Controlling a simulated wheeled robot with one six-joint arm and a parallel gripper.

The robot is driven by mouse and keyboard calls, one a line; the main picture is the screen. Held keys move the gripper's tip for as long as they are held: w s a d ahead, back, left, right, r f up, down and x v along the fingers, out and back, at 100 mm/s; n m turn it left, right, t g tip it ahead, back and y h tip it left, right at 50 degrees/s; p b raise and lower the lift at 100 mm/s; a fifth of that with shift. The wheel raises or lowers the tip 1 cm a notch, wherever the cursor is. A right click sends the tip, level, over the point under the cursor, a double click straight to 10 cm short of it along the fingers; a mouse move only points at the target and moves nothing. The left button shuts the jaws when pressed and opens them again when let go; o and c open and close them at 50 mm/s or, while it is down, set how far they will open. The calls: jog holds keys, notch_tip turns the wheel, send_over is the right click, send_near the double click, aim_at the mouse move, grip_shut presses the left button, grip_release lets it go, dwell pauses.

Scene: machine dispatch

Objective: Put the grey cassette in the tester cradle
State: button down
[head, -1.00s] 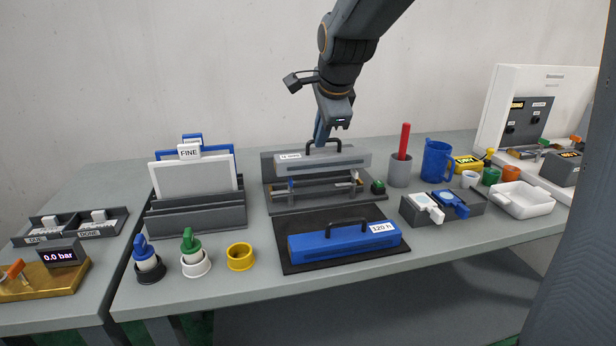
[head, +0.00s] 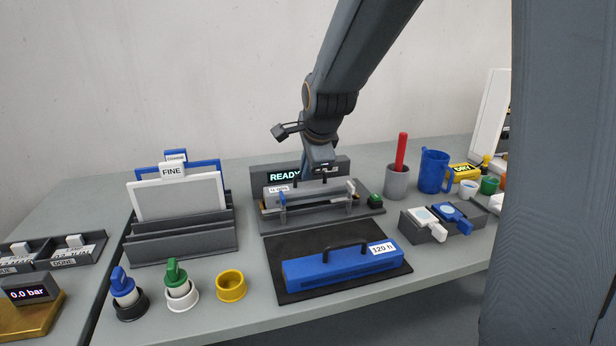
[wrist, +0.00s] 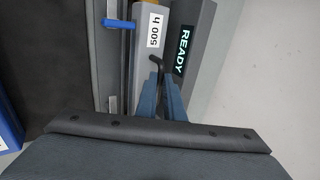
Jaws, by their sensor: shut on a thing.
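The grey cassette (head: 328,190) sits low in the tester cradle (head: 318,215), between its end posts and in front of the lit READY display (head: 284,176). My gripper (head: 318,179) is above it, shut on its black handle. In the wrist view the fingers (wrist: 160,92) close around the handle of the cassette (wrist: 146,62), whose white label reads 500 h. The cassette lies along the cradle with no clear tilt. Its underside is hidden, so I cannot tell if it is fully seated.
A blue cassette (head: 342,268) lies on the black mat (head: 290,240) in front. A green button (head: 375,200) is at the cradle's right end. A grey cup with a red stick (head: 397,181) stands to the right, a plate rack (head: 180,243) to the left.

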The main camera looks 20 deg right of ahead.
jog(key=shift+f, duration=1.1)
jog(key=c, duration=1.9)
grip_release()
jog(key=shift+f, duration=0.1)
jog(key=shift+o, duration=0.2)
jog(key=v, duration=1.2)
jog(key=shift+d, duration=0.1)
